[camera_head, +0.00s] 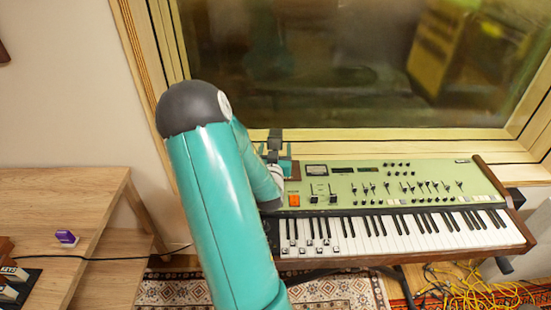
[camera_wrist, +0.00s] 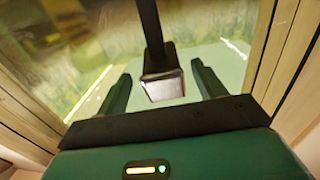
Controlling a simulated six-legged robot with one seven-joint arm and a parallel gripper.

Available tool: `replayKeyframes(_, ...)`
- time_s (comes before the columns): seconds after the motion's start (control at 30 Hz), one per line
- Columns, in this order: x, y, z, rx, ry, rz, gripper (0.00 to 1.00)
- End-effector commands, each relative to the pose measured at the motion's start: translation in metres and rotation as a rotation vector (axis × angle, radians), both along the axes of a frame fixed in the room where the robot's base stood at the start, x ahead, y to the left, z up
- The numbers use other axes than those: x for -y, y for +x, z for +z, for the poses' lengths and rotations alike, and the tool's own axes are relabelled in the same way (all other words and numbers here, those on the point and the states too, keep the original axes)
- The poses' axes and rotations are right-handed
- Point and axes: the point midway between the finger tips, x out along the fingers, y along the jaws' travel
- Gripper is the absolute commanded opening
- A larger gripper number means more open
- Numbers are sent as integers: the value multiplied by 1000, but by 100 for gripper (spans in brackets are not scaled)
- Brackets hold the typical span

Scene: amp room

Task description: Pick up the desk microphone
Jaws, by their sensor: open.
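A dark object (camera_head: 275,141), apparently the desk microphone, stands by the left end of the keyboard, below the window, in the head view. It is small there and partly hidden by my arm. In the wrist view the microphone (camera_wrist: 163,86) shows a black stem running up out of the picture and a block with a pale silver face. My gripper (camera_wrist: 161,70) is open, with one green finger on each side of the block and a visible gap on both sides. In the head view my gripper (camera_head: 278,152) is partly hidden behind my arm. I cannot tell whether it touches the microphone.
A green-panelled keyboard (camera_head: 420,183) extends to the right of my gripper. The wooden window frame (camera_head: 370,148) is close behind. A wooden desk (camera_head: 85,185) with a small purple object (camera_head: 66,238) is at left. Yellow cables (camera_head: 470,288) lie on the floor at lower right.

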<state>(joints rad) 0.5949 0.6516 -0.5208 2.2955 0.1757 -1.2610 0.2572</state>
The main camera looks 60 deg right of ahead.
Motion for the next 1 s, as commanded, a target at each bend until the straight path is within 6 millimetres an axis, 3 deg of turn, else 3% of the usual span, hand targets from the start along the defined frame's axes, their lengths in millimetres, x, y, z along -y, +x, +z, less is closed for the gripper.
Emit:
replayKeyframes(0.3,40,18,2,-1,0,0,69)
replayKeyframes(0.6,44,19,2,0,1,0,67)
replayKeyframes(0.93,44,19,2,0,1,0,2)
replayKeyframes(1.0,44,19,2,0,1,0,0)
